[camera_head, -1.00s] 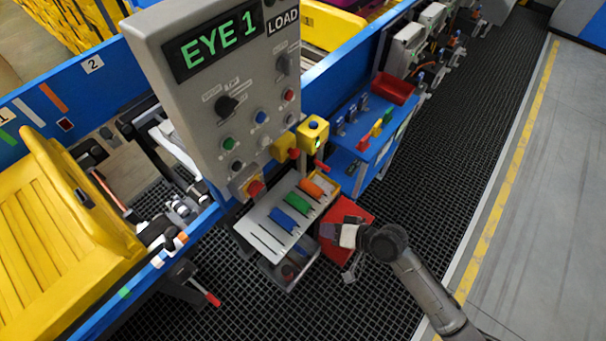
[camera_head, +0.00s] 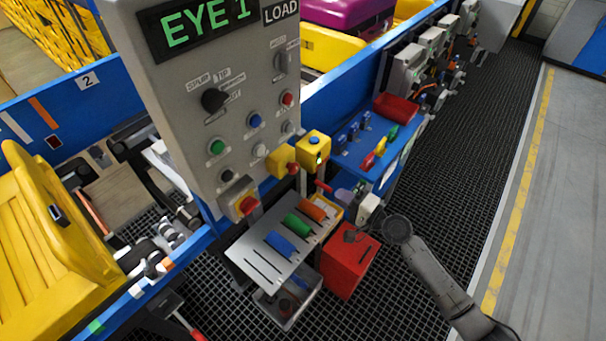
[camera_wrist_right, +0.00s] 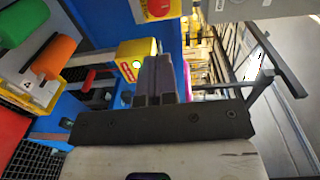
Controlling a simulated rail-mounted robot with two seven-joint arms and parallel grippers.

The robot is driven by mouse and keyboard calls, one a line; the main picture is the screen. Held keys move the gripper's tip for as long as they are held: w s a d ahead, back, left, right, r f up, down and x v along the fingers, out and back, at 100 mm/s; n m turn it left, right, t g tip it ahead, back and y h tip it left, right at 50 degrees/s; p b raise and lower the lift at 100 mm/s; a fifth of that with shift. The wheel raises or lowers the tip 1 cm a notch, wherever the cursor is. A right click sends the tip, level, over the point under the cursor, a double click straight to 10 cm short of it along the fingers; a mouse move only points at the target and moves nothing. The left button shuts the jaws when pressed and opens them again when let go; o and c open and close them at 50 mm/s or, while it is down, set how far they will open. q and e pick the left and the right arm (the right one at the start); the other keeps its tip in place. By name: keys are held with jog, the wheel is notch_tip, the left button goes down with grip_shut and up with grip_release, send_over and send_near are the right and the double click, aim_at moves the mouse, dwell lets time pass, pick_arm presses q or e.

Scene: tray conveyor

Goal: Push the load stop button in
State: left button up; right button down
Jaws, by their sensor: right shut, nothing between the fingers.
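The grey control panel (camera_head: 205,120) marked LOAD carries a red button (camera_head: 287,98), blue button (camera_head: 254,120), green button (camera_head: 216,146) and pale buttons. Below, red mushroom buttons sit on yellow housings, one at the lower left (camera_head: 248,205) and one at the right (camera_head: 291,167). I cannot read which is the load stop. My right gripper (camera_head: 345,195) is shut and empty, right of and below the panel, apart from the buttons. In the wrist view its fingers (camera_wrist_right: 160,72) show beside a yellow box (camera_wrist_right: 137,50); a red button (camera_wrist_right: 158,8) is at the top edge. My left gripper is not in view.
A yellow box with a blue button (camera_head: 314,141) stands right of the panel. A tilted plate (camera_head: 262,262) holds blue, green and orange pieces. A red box (camera_head: 350,262) is below my gripper. A blue shelf (camera_head: 372,170) with a red bin (camera_head: 396,107) lies behind.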

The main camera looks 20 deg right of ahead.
aim_at(297, 170)
jog(key=x, duration=1.2)
jog(key=shift+b+x, duration=0.3)
jog(key=shift+x, duration=0.7)
